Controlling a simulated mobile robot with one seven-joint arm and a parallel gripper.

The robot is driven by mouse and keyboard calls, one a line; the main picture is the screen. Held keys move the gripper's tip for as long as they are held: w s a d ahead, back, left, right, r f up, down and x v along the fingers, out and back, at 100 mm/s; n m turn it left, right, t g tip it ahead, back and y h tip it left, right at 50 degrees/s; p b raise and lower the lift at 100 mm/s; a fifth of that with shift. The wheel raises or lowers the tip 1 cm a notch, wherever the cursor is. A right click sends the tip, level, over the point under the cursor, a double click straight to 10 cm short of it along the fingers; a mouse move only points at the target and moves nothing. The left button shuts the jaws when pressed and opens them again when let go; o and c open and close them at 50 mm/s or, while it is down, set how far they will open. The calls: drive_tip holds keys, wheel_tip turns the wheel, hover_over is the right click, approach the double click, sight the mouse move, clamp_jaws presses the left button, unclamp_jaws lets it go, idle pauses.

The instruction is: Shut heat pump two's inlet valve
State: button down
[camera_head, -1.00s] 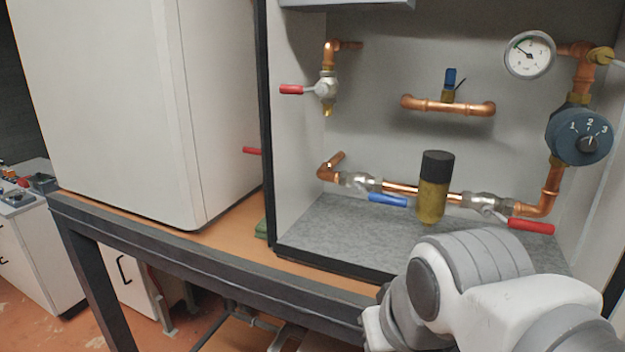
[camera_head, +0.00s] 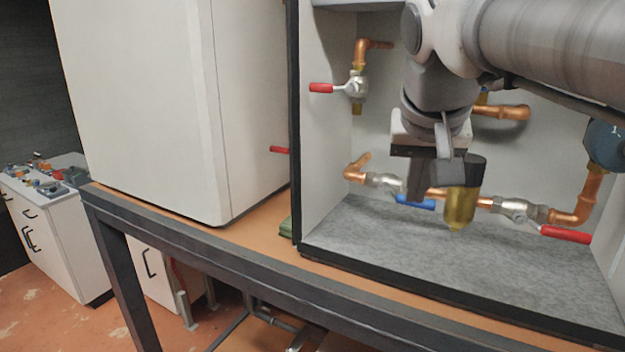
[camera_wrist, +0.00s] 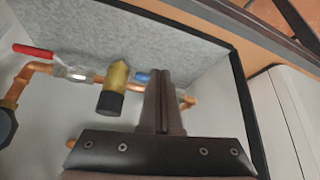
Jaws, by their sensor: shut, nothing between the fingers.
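Inside the open cabinet, a valve with a blue handle (camera_head: 415,204) sits at the left of the lower copper pipe. Its handle points right, roughly along the pipe. A valve with a red handle (camera_head: 565,234) sits at the pipe's right end, also pointing roughly along it. Another red-handled valve (camera_head: 321,88) is on the upper left vertical pipe, its handle sticking out left, across the pipe. No label shows which is the inlet. My gripper (camera_head: 418,196) is shut and empty, pointing down by the blue handle; contact cannot be told. The wrist view shows the blue handle (camera_wrist: 142,77) partly behind my fingers.
A brass filter with a black cap (camera_head: 461,207) stands close right of my gripper. A dark blue dial (camera_head: 605,146) is at the right edge. The cabinet's black-edged left wall (camera_head: 294,120) borders the space. The grey floor (camera_head: 400,255) in front is bare.

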drive_tip(key=w+d+r+m+h, duration=0.1)
drive_tip(key=w+d+r+m, duration=0.2)
drive_tip(key=w+r, duration=0.4)
drive_tip(key=shift+r+h, duration=0.3)
drive_tip(key=shift+d, duration=0.1)
drive_tip(key=x, duration=0.9)
drive_tip(key=shift+w+f, duration=0.1)
drive_tip(key=shift+f, duration=0.15)
wheel_tip(320, 180, down, 2)
drive_tip(key=shift+f, duration=0.2)
drive_tip(key=shift+s+f, duration=0.2)
drive_tip(key=shift+f, duration=0.75)
drive_tip(key=shift+b, duration=0.3)
drive_tip(key=shift+s+f+b, duration=0.1)
drive_tip(key=shift+f+b, duration=0.15)
drive_tip(key=shift+b, duration=0.2)
